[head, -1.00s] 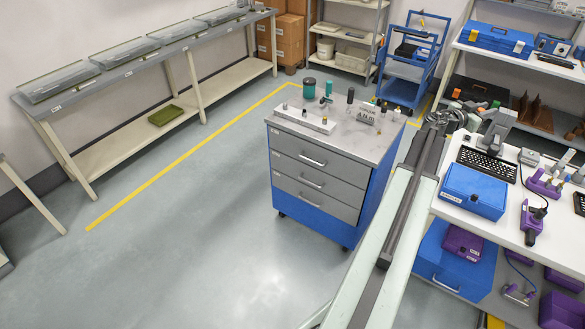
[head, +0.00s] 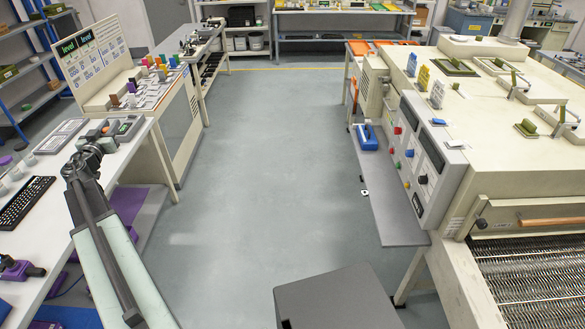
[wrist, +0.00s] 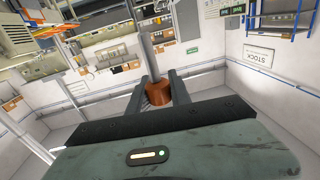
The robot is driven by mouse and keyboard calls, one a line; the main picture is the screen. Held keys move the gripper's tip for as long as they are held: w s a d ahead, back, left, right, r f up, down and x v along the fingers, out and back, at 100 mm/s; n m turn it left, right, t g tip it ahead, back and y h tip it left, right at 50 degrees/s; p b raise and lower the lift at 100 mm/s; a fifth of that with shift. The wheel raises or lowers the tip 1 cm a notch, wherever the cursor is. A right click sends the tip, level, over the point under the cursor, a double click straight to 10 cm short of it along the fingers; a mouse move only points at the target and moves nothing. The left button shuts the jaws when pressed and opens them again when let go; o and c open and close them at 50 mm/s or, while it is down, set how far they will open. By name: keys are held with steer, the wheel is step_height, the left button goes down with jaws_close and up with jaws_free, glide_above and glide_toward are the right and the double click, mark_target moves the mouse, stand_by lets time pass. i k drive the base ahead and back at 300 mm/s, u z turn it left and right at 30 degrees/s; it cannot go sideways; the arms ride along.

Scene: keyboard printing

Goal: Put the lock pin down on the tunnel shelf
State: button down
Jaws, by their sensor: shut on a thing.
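In the wrist view a brown, blocky thing (wrist: 157,93), apparently part of the lock pin, sits between the two fingers of my gripper (wrist: 160,88). A grey upright bar shows just beyond it; I cannot tell whether it belongs to the pin. In the head view my gripper (head: 88,152) is at the left, over the end of the white bench, and the pin cannot be made out there. A narrow grey shelf (head: 398,208), apparently the tunnel shelf, runs along the front of the cream machine at the right, well apart from my gripper.
The cream machine (head: 480,110) with a control panel (head: 420,160) rises behind the shelf. The white bench (head: 55,190) with a keyboard (head: 25,202) is at the left. The floor aisle (head: 270,160) between is clear.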

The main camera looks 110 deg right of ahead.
mark_target(378, 188)
steer(key=z, duration=3.05)
steer(key=i, duration=1.65)
